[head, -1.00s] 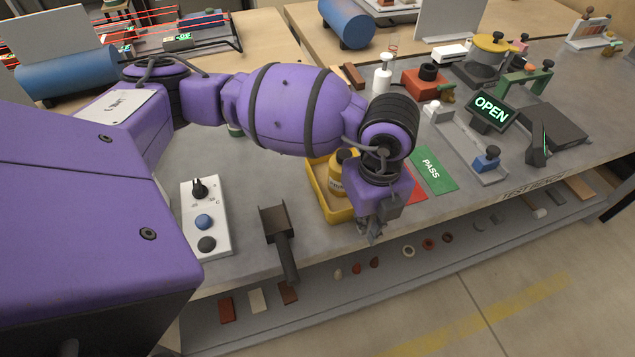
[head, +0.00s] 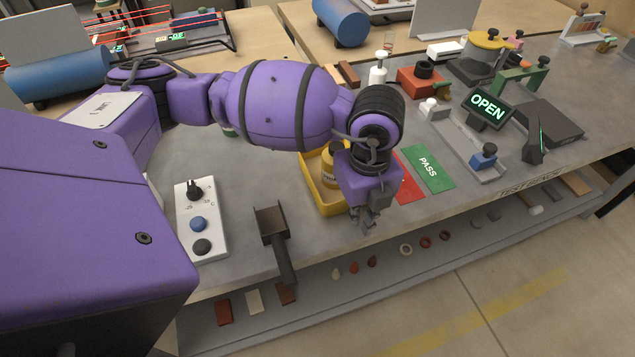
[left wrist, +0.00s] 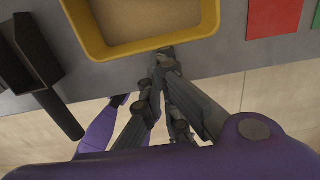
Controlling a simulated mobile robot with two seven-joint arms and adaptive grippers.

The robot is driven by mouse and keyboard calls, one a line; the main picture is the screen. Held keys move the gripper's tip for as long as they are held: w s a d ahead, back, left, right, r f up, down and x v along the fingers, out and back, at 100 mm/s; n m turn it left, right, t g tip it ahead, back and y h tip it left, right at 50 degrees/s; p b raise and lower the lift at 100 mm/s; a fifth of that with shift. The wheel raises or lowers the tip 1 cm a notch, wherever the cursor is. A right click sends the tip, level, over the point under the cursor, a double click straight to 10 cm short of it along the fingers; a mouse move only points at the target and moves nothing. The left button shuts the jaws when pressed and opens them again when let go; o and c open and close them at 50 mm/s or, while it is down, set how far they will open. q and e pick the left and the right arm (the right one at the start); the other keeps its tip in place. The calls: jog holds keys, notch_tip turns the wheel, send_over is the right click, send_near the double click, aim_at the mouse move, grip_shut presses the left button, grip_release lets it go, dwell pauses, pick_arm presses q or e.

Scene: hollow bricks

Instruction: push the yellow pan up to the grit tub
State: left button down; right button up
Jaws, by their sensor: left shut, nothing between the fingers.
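The yellow pan (head: 312,194) is a shallow tray on the grey bench, partly hidden behind my left wrist. Its near rim and tan floor show in the left wrist view (left wrist: 97,48). My left gripper (head: 364,222) is shut and empty, low at the pan's near side. In the left wrist view its fingertips (left wrist: 166,62) are at the near rim, touching or nearly so. I cannot pick out the grit tub for certain; my arm covers the area behind the pan. My right gripper is out of view.
A dark scoop (head: 272,228) lies left of the pan, its handle over the front edge. A white control box (head: 201,216) is further left. Red (head: 408,184) and green PASS (head: 428,168) cards lie to the right. Bare bench shows between scoop and pan.

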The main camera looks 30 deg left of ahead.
pick_arm(q)
jog(key=shift+w+a, duration=0.5)
jog(key=shift+a, duration=0.05)
jog(key=shift+w+a, duration=0.8)
jog(key=shift+a, duration=0.3)
jog(key=shift+w+a, duration=0.9)
jog(key=shift+a, duration=0.3)
jog(key=shift+w+a+b, duration=0.4)
jog(key=shift+w+a, duration=0.5)
jog(key=shift+a, duration=0.25)
jog(key=shift+w+a, duration=0.35)
jog(key=shift+a, duration=0.1)
jog(key=shift+s+d, duration=0.15)
jog(key=shift+d, duration=0.1)
jog(key=shift+s+d+r+p, duration=0.1)
jog(key=shift+s+d+p, duration=0.3)
jog(key=shift+d, duration=0.2)
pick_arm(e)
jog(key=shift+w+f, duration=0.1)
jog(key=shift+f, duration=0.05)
